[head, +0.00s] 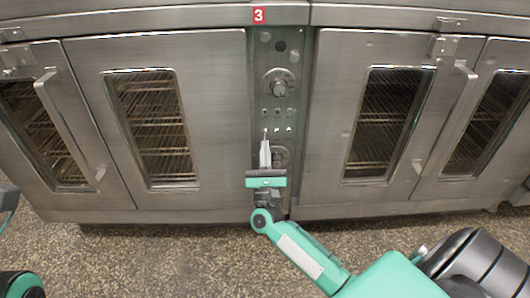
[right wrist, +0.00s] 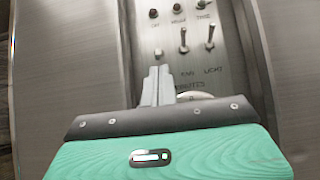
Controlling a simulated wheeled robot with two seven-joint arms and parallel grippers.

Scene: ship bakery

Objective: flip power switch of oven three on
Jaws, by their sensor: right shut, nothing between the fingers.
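Oven three (head: 215,110) bears a red plate with a white 3 (head: 259,15) above its narrow control panel (head: 265,60). Three small toggle switches stand in a row on the panel. The left toggle (right wrist: 158,53), at the power position, is just beyond my fingertips; its label is hidden. The middle toggle (right wrist: 183,40) and right toggle (right wrist: 210,37) stick up above labels that read FAN and LIGHT. My right gripper (head: 265,148) is shut and empty, its fingertips just below the left toggle. I cannot tell whether they touch it.
A round knob (head: 279,83) sits above the switches, and a lower dial (head: 281,155) is partly behind my fingers. Small round lamps (right wrist: 178,11) line the panel above the toggles. Oven doors with windows flank it. The speckled floor (head: 180,255) in front is clear.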

